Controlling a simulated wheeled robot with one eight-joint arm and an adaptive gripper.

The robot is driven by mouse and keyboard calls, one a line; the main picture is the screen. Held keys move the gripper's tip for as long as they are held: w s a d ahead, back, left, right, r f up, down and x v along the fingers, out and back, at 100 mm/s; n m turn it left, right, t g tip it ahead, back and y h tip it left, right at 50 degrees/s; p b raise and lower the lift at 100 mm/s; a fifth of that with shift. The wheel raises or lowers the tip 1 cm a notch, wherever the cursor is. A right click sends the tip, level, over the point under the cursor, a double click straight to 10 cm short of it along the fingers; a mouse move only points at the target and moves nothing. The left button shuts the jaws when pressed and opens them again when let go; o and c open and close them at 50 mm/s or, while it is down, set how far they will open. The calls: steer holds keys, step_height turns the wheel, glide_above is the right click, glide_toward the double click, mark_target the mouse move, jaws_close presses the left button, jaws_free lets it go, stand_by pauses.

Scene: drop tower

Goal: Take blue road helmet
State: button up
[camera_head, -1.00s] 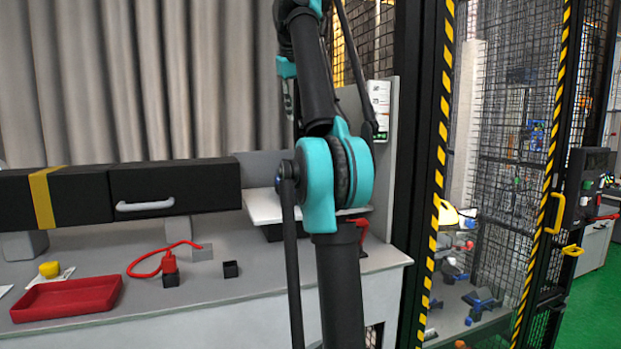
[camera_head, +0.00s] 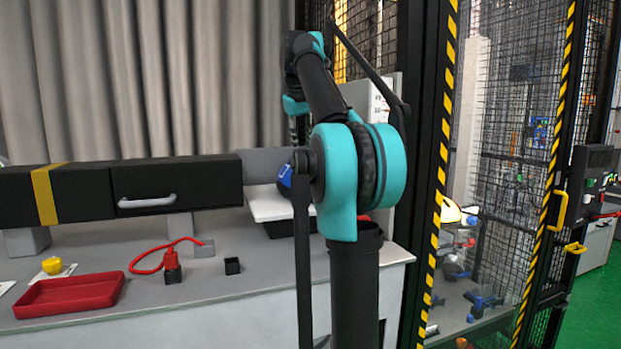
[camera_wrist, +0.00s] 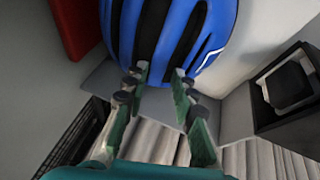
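The blue road helmet (camera_wrist: 165,28), with black vents, fills the top middle of the wrist view. Part of it shows in the head view (camera_head: 285,176) on a white shelf (camera_head: 268,206), mostly hidden by my arm. My gripper (camera_wrist: 159,76) is open in the wrist view, its green finger pads apart. The fingertips are at the helmet's near edge and overlap it in the picture. I cannot tell whether they touch it. In the head view the gripper cannot be made out clearly.
A mesh cage (camera_head: 515,150) stands to the right.

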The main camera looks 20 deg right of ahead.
steer(key=shift+s+x, duration=0.15)
steer(key=shift+x, duration=1.2)
steer(key=shift+s+x, duration=0.1)
steer(key=shift+x, duration=1.25)
steer(key=shift+f, duration=0.1)
jaws_close()
